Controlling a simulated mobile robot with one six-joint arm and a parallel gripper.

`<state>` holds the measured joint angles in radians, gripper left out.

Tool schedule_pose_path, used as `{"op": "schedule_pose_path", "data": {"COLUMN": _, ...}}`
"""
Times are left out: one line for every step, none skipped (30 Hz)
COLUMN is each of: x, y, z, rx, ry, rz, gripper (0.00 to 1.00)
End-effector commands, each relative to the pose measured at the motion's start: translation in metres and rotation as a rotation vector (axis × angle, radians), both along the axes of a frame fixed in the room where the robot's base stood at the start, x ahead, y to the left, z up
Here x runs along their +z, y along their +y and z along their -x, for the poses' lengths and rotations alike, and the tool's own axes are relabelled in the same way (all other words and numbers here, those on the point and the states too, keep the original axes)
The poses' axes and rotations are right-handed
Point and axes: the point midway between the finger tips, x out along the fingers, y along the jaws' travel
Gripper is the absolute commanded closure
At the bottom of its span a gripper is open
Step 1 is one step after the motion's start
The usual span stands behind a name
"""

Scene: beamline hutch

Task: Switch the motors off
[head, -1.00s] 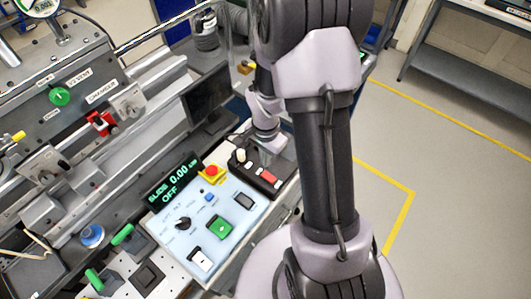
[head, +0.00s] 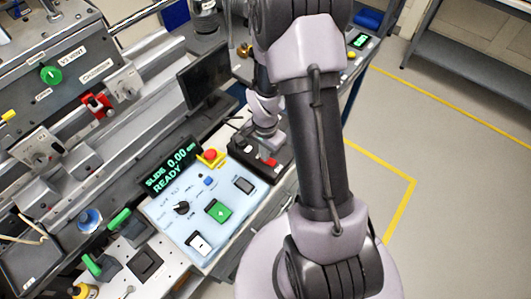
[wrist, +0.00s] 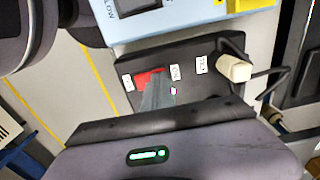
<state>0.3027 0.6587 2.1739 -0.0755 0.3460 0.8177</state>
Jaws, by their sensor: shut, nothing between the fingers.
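A black switch box (head: 243,150) stands beside the light-blue control panel (head: 160,212). Its red rocker switch (wrist: 150,76) lies between small white labels, too blurred to read surely. In the head view my gripper (head: 273,148) hides part of the box. The panel's display (head: 170,168) reads "SLIDE 0.00" and "READY".
The panel carries a red emergency button (head: 210,155) on a yellow base, a green button (head: 219,211) and a black knob (head: 181,207). A dark monitor (head: 205,73) stands behind. Rails and valves fill the left. Floor at the right is open, with yellow lines.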

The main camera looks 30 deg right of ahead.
Motion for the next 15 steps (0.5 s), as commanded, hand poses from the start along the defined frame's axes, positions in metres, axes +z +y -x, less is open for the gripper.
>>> {"op": "schedule_pose_path", "data": {"x": -0.002, "y": 0.001, "z": 0.002, "rx": -0.001, "ry": 0.006, "rz": -0.002, "gripper": 1.0}}
{"op": "schedule_pose_path", "data": {"x": -0.002, "y": 0.001, "z": 0.003, "rx": -0.001, "ry": 0.007, "rz": -0.003, "gripper": 1.0}}
{"op": "schedule_pose_path", "data": {"x": -0.002, "y": 0.001, "z": 0.003, "rx": -0.001, "ry": 0.007, "rz": -0.003, "gripper": 1.0}}
{"op": "schedule_pose_path", "data": {"x": -0.002, "y": 0.001, "z": 0.003, "rx": -0.001, "ry": 0.007, "rz": -0.003, "gripper": 1.0}}
{"op": "schedule_pose_path", "data": {"x": -0.002, "y": 0.001, "z": 0.004, "rx": -0.001, "ry": 0.007, "rz": -0.003, "gripper": 1.0}}
{"op": "schedule_pose_path", "data": {"x": -0.002, "y": 0.0, "z": 0.005, "rx": -0.001, "ry": 0.007, "rz": -0.003, "gripper": 1.0}}
{"op": "schedule_pose_path", "data": {"x": -0.001, "y": 0.0, "z": 0.006, "rx": -0.001, "ry": 0.008, "rz": -0.002, "gripper": 1.0}}
{"op": "schedule_pose_path", "data": {"x": -0.001, "y": -0.001, "z": 0.008, "rx": -0.001, "ry": 0.009, "rz": -0.003, "gripper": 1.0}}
{"op": "schedule_pose_path", "data": {"x": 0.0, "y": -0.001, "z": 0.01, "rx": -0.001, "ry": 0.01, "rz": -0.003, "gripper": 1.0}}
{"op": "schedule_pose_path", "data": {"x": 0.0, "y": -0.002, "z": 0.011, "rx": -0.001, "ry": 0.01, "rz": -0.003, "gripper": 1.0}}
{"op": "schedule_pose_path", "data": {"x": 0.001, "y": -0.003, "z": 0.013, "rx": -0.002, "ry": 0.01, "rz": -0.003, "gripper": 1.0}}
{"op": "schedule_pose_path", "data": {"x": 0.001, "y": -0.003, "z": 0.015, "rx": -0.002, "ry": 0.01, "rz": -0.003, "gripper": 1.0}}
{"op": "schedule_pose_path", "data": {"x": 0.002, "y": -0.003, "z": 0.016, "rx": -0.002, "ry": 0.01, "rz": -0.004, "gripper": 1.0}}
{"op": "schedule_pose_path", "data": {"x": 0.002, "y": -0.004, "z": 0.017, "rx": -0.002, "ry": 0.01, "rz": -0.004, "gripper": 1.0}}
{"op": "schedule_pose_path", "data": {"x": 0.002, "y": -0.004, "z": 0.018, "rx": -0.002, "ry": 0.01, "rz": -0.003, "gripper": 1.0}}
